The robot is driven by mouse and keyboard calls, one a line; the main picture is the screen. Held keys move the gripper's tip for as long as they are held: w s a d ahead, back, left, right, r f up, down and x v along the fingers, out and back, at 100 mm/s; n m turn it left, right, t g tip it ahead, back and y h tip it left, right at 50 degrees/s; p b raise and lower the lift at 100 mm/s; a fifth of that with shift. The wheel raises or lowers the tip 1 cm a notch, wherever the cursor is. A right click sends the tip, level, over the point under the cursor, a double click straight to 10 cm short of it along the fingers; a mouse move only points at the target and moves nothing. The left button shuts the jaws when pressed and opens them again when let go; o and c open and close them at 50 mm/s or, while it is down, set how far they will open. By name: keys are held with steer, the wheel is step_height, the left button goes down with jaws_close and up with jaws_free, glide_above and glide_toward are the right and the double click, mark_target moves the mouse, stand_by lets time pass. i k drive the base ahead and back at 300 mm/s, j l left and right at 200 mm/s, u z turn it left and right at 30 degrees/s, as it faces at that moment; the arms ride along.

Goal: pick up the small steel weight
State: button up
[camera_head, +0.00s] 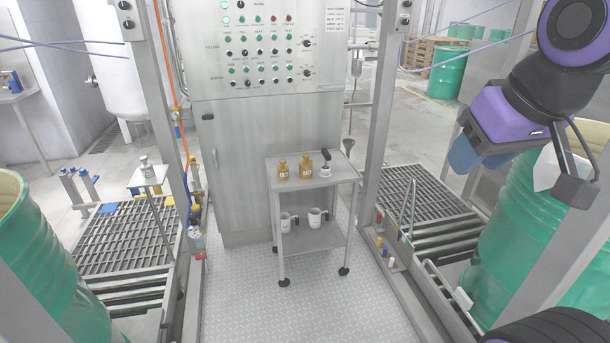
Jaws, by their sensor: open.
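A small silver, knob-topped piece (145,163), which looks like the steel weight, stands upright on a small square stand (158,177) at the left. My gripper (464,157) is raised at the right, in front of the right green drum. It is open, with blue fingers pointing down and left. No object shows between the fingers, though the view of the gap is partly hidden. It is far from the silver piece, across the whole cell.
A steel cart (342,177) stands in the middle, bearing two amber bottles (306,165) and a black-handled item (325,169), with two white mugs (314,218) below. Green drums (40,270) flank both sides. Steel posts (378,110) and roller grates (418,210) border the clear central floor.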

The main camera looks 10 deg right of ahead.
mark_target(146, 169)
steer(key=i+u, duration=0.15)
steer(key=u, duration=0.3)
steer(key=i+u, duration=0.15)
steer(key=u, duration=0.25)
steer(key=i+l+u, duration=0.1)
steer(key=u, duration=0.35)
steer(key=i+l+u, duration=0.15)
steer(key=i+l, duration=0.25)
steer(key=i+l+u, duration=0.15)
steer(key=i+l, duration=0.2)
steer(key=i+l+u, duration=0.15)
steer(key=i+l, duration=0.2)
steer(key=l, duration=0.25)
